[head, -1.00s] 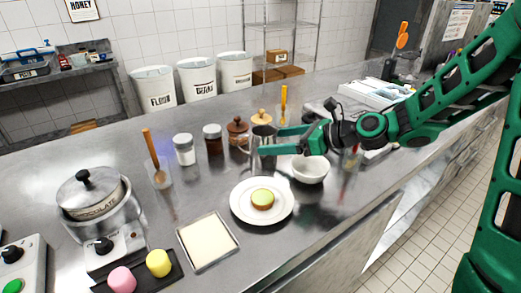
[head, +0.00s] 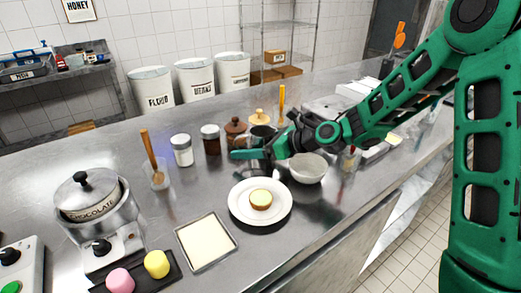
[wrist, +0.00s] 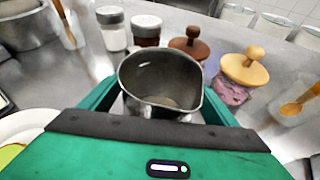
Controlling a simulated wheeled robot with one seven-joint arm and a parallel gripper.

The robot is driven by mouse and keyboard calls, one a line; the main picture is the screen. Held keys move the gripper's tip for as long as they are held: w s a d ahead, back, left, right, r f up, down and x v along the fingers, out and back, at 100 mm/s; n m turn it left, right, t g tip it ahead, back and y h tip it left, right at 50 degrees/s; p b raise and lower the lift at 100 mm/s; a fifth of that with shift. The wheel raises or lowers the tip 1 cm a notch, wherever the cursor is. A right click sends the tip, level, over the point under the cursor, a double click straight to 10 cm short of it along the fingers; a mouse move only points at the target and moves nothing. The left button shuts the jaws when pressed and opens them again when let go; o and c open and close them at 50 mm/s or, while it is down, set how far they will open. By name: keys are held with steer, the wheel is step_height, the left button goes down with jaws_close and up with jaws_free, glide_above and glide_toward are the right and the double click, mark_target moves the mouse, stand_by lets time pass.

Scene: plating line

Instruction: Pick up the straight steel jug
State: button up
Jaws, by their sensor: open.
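The steel jug (wrist: 160,80) stands upright and open-topped in the middle of the wrist view, with a pouring lip at its rim and an empty-looking inside. My gripper (head: 238,148) is open and low over the counter. In the wrist view its green fingers (wrist: 158,110) lie on either side of the jug, below the rim. The jug sits between them; whether either finger touches it cannot be told.
Beside the jug stand jars with a brown wooden lid (head: 236,126) and a pale wooden lid (head: 260,117), and two screw-top jars (head: 182,150). A white bowl (head: 308,168) is close under my wrist. A plate with a small cake (head: 240,210) lies in front.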

mark_target(251, 137)
steer(key=shift+c, duration=0.3)
steer(key=c, duration=1.3)
steer(key=shift+r, duration=0.2)
steer(key=shift+r, duration=1.35)
steer(key=shift+s+a+r, duration=0.5)
steer(key=shift+s+r, duration=0.8)
steer(key=shift+s, duration=0.55)
steer(key=shift+s+a+r, duration=0.5)
steer(key=shift+s+r, duration=0.85)
steer(key=shift+s, duration=0.55)
steer(key=shift+s+a+r, duration=0.5)
steer(key=shift+s+r, duration=0.8)
steer(key=shift+s, duration=0.55)
